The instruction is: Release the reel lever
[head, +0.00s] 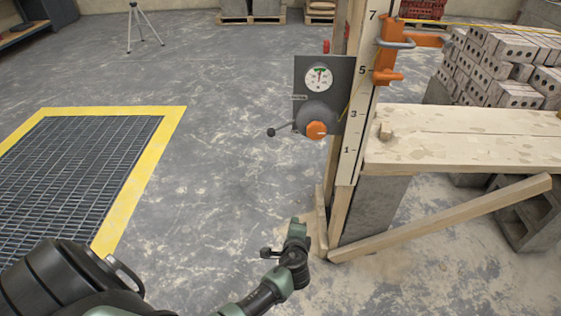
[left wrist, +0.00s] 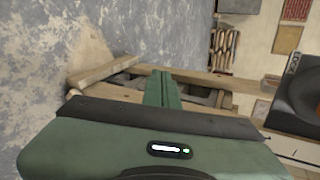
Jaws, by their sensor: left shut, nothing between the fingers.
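The reel (head: 316,116) is a dark grey drum with an orange knob (head: 316,130), mounted on a dark panel (head: 306,73) on the upright post. Its lever (head: 271,132) is a thin rod with a dark ball end, sticking out to the left. My left gripper (head: 297,230) is below the reel and lever, apart from both, near the foot of the post. In the left wrist view its green fingers (left wrist: 163,88) are together with nothing between them. A dark rounded body (left wrist: 300,98) is cut off at that view's right edge; I cannot tell if it is the reel. My right gripper is not in view.
The numbered post (head: 358,120) carries an orange clamp (head: 388,62). A plank bench (head: 460,135) on blocks and a slanting brace (head: 450,215) stand to the right. A yellow-edged floor grate (head: 150,170) lies at left. The floor between grate and post is clear.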

